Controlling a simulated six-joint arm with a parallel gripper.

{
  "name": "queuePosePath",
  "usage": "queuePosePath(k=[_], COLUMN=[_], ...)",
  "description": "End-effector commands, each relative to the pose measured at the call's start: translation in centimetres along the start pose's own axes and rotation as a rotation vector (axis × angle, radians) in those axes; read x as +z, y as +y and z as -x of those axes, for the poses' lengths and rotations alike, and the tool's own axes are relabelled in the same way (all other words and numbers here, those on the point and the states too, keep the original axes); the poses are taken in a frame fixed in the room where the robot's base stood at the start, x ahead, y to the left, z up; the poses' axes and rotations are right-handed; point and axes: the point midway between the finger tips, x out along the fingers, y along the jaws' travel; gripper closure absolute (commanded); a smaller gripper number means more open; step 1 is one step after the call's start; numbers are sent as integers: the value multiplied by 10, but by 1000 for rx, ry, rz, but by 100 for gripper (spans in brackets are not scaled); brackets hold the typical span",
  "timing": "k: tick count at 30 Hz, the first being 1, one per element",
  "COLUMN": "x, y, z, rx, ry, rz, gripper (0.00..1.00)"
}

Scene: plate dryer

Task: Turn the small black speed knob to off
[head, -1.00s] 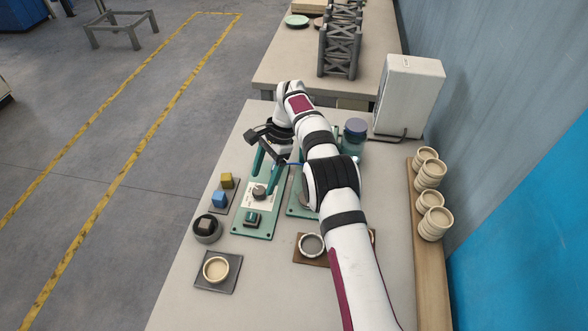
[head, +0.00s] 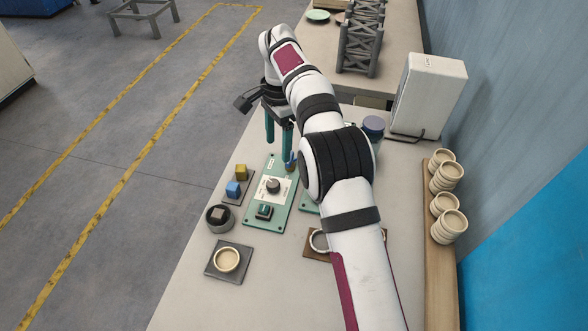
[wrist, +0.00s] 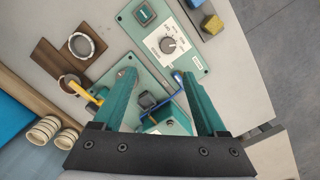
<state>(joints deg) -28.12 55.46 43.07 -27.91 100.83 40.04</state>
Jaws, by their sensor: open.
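The small dark speed knob (head: 273,186) sits on a white dial plate on a green control panel (head: 280,222).
A dark-topped square switch (head: 264,211) is on the same panel. A yellow block (head: 241,172) and a blue block (head: 233,189) stand at its left. A second green unit with a dark square part (wrist: 147,100) and a blue tube lies under the fingers.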

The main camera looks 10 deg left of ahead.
Motion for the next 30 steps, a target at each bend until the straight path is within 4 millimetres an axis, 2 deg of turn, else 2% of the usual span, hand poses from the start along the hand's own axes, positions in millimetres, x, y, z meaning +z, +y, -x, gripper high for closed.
queuePosePath(k=[1,2,5,12,18,24,30], x=[13,17,16,11,8,7,6], y=[-10,-13,-14,-14,-15,-16,-16], z=[6,6,-8,-81,-128,-146,-147], rx=[-13,-18,-17,-16,-17,-20,-21], ry=[43,61,70,67,66,67,67], rz=[4,0,-7,-7,-9,-8,-8], gripper=[26,26,26,26,26,26,26])
